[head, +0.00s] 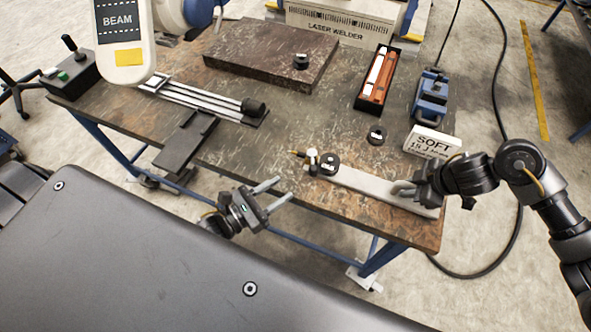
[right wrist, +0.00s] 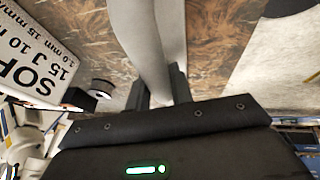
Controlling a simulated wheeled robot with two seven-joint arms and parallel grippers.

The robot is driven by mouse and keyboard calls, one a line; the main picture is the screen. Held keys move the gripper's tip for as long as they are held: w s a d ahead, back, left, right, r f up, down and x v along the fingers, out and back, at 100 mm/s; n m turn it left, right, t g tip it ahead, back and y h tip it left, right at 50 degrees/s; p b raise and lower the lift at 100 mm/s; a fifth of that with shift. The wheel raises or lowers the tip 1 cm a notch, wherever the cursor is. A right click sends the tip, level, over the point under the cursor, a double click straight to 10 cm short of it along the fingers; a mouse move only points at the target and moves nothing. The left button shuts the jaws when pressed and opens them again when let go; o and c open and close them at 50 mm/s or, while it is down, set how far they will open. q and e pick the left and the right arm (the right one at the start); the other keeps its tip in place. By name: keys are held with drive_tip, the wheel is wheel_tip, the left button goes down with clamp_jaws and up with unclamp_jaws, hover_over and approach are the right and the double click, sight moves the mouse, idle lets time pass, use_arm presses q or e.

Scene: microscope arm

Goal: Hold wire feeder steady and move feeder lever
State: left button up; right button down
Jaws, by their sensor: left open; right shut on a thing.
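The wire feeder (head: 365,184) is a long pale grey bar on the table's front right part. At its left end are a brass nozzle tip, a small metal post (head: 312,158) and a black round knob (head: 330,163). I cannot tell which part is the lever. My right gripper (head: 403,188) is shut on a grey curved handle at the feeder's right end. In the right wrist view the handle (right wrist: 150,50) runs between the fingers. My left gripper (head: 277,194) is open and empty at the table's front edge, left of and nearer than the knob, apart from the feeder.
A white "SOFT 15 J" card (head: 432,143) stands behind my right gripper. A blue vise (head: 431,97), a tray of red and white bars (head: 378,80), a dark plate (head: 270,55) and a slide rail (head: 200,98) lie further back. The table's middle is mostly clear.

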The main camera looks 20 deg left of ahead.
drive_tip(key=shift+r, duration=0.1)
drive_tip(key=c, duration=1.1)
unclamp_jaws()
drive_tip(key=shift+c, duration=0.2)
